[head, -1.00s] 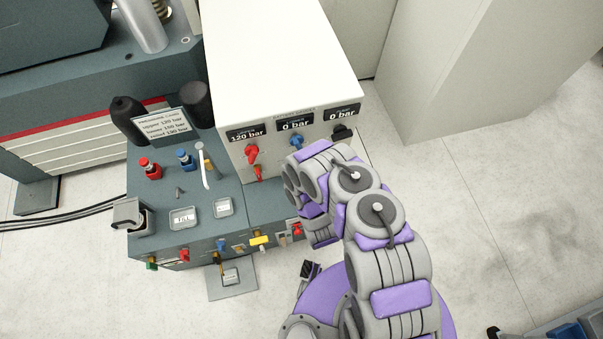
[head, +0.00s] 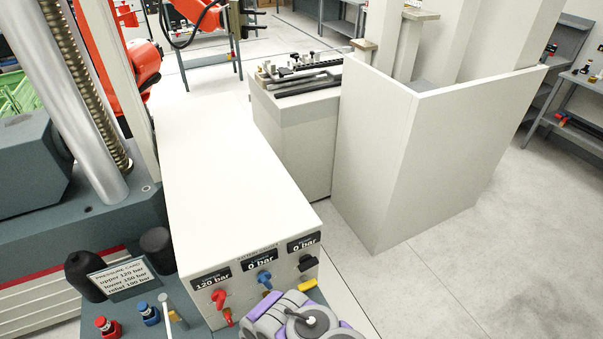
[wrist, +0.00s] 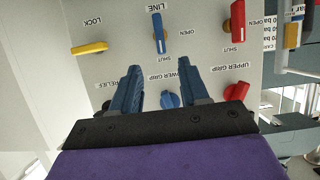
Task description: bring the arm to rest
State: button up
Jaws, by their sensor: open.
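My gripper (wrist: 160,70) shows in the wrist view with its two blue fingers apart and nothing held between them. It faces the white control panel (wrist: 200,60), whose labels appear upside down. A blue lower-grip knob (wrist: 170,99) shows between the fingers, partly hidden. My arm's purple and grey links (head: 306,322) show at the bottom of the head view, in front of the cabinet; the gripper itself is hidden there. The white cabinet (head: 215,170) has displays reading 120 bar, 0 bar and 0 bar.
The panel carries a yellow lock lever (wrist: 89,48), a blue line lever (wrist: 158,34) and a red lever (wrist: 237,25). A pressure card (head: 122,274) stands on the bench at left. A tall pale enclosure (head: 400,160) stands behind right. Floor (head: 450,270) at right is clear.

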jog(key=w+d+r+m+g+h+b, duration=0.1)
jog(key=w+d+r+m+h, duration=0.2)
jog(key=w, duration=0.4)
jog(key=w+d+r+g+h+b, duration=0.1)
jog(key=w+d+r+h+b, duration=0.1)
jog(key=w+r, duration=0.35)
jog(key=s+d+r+m+g+h+b, duration=0.1)
jog(key=d+r+m+g, duration=0.15)
jog(key=d+r, duration=0.45)
jog(key=s+d+r+m+g+h+b, duration=0.1)
jog(key=s+d+r+g+b, duration=0.2)
jog(key=r, duration=0.8)
jog(key=s+d+r+g, duration=0.2)
jog(key=s+r, duration=0.3)
jog(key=s, duration=0.4)
jog(key=s+d+r+g+b, duration=0.1)
jog(key=s+d+r, duration=0.2)
jog(key=s+r, duration=0.3)
jog(key=s+d+r+g+b, duration=0.1)
jog(key=s+r, duration=0.4)
jog(key=s, duration=0.9)
jog(key=shift+d+r+g, duration=0.15)
jog(key=shift+d+g, duration=0.7)
jog(key=shift+d, duration=0.3)
jog(key=shift+s, duration=0.15)
